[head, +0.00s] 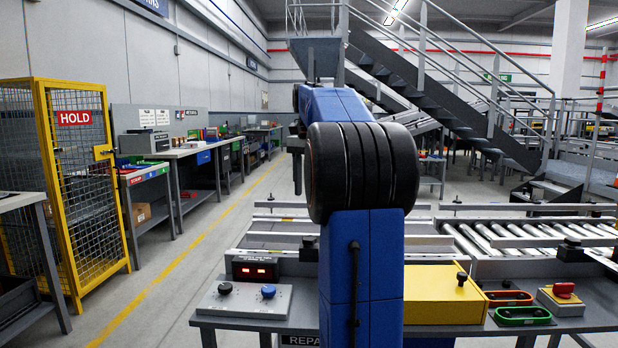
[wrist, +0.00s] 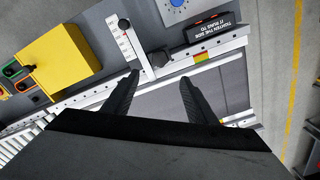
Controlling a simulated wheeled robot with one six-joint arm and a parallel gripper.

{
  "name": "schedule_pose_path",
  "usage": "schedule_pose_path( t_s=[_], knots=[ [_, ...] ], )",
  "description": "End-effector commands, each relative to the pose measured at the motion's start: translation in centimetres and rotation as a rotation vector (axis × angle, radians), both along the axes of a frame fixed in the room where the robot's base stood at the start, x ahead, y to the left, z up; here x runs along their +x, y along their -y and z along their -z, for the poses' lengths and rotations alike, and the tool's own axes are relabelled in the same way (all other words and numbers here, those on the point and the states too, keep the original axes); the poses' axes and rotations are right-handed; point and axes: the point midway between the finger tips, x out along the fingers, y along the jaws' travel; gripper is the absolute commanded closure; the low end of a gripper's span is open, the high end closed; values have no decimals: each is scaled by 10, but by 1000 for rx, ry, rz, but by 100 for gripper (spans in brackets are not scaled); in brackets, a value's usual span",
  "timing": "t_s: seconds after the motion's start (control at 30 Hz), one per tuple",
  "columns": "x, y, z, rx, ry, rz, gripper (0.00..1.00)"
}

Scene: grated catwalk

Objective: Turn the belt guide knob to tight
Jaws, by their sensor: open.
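No label I can read names the belt guide knob. A black knob (wrist: 160,57) on the pale rail shows between my fingertips in the wrist view; a black knob (head: 308,248) also stands on the rail left of my arm in the head view. A black-headed lever (wrist: 124,24) lies beside a marked white scale (wrist: 122,42). My gripper (wrist: 158,76) is open and empty, its fingers apart above the rail. My arm hides much of the bench middle in the head view.
A display (head: 255,268) and a panel with black and blue knobs (head: 268,291) are at left. Conveyor rollers (head: 490,240) lie behind.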

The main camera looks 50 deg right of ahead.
Motion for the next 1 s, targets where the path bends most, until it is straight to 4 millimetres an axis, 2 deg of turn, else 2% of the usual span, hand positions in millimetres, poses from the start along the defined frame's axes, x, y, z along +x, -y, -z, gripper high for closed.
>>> schedule_pose_path(
  t_s=[0.1,0.3,0.9,1.0],
  knots=[
    [1,0,-17,-1,1,0,48],
    [0,0,-30,0,0,0,48],
    [0,0,-32,0,0,0,48],
    [0,-5,-32,-3,2,-13,48]
  ],
)
